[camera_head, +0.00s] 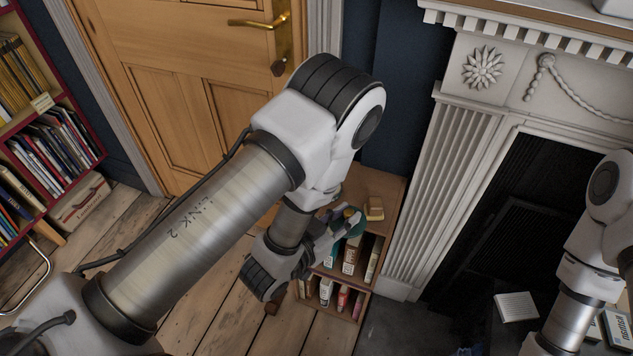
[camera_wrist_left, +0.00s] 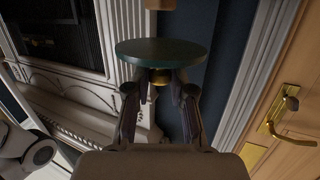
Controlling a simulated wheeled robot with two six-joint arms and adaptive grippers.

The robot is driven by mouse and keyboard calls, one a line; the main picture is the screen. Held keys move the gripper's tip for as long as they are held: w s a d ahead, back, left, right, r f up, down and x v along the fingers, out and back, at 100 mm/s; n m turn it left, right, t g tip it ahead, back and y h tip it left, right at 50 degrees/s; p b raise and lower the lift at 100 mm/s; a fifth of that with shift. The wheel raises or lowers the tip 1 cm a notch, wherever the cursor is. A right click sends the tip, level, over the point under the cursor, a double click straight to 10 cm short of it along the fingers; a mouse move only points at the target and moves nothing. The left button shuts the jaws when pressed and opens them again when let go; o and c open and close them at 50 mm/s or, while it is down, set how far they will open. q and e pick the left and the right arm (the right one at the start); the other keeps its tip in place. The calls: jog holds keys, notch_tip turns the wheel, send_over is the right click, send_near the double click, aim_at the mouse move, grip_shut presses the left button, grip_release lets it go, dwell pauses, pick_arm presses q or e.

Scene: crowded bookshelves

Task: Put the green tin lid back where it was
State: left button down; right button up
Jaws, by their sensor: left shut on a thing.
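The green tin lid (camera_wrist_left: 160,52) is a round dark green disc with a small brass knob, seen nearly edge-on in the left wrist view. My left gripper (camera_wrist_left: 160,84) is shut on the lid's knob, one finger on each side. In the head view the lid (camera_head: 355,224) shows as a small teal patch by the top of the low wooden bookcase, partly hidden by my left gripper (camera_head: 338,228). I cannot tell whether it touches anything below. No open green tin can be made out. My right arm shows at the right edge, but its gripper is out of view.
The low bookcase (camera_head: 384,188) holds several books, with a small tan block (camera_head: 374,208) on its top near the lid. The white fireplace surround (camera_head: 440,180) stands just right. A wooden door (camera_head: 190,75) and a red bookshelf (camera_head: 75,110) are left.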

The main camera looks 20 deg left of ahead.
pick_arm(q)
jog(key=w+a+f+b, duration=0.1)
jog(key=w+a+b, duration=0.1)
jog(key=b, duration=0.1)
jog(key=shift+w+f, duration=0.1)
jog(key=shift+f, duration=0.1)
jog(key=w+a, duration=0.2)
jog(key=w, duration=0.1)
jog(key=w+a, duration=0.2)
jog(key=w, duration=0.1)
jog(key=w+a+b, duration=0.1)
jog(key=w+a, duration=0.1)
jog(key=w, duration=0.1)
jog(key=shift+w+a+f, duration=0.1)
jog(key=shift+w+f, duration=0.05)
jog(key=shift+w, duration=0.25)
jog(key=shift+w+a+f, duration=0.15)
jog(key=shift+w+f, duration=0.1)
notch_tip(320, 180, down, 3)
jog(key=b, duration=0.3)
jog(key=shift+f, duration=0.2)
jog(key=shift+r, duration=0.15)
pick_arm(e)
notch_tip(320, 180, down, 9)
jog(key=shift+a+f, duration=0.15)
pick_arm(q)
jog(key=c, duration=1)
grip_release()
pick_arm(e)
jog(key=shift+w, duration=0.1)
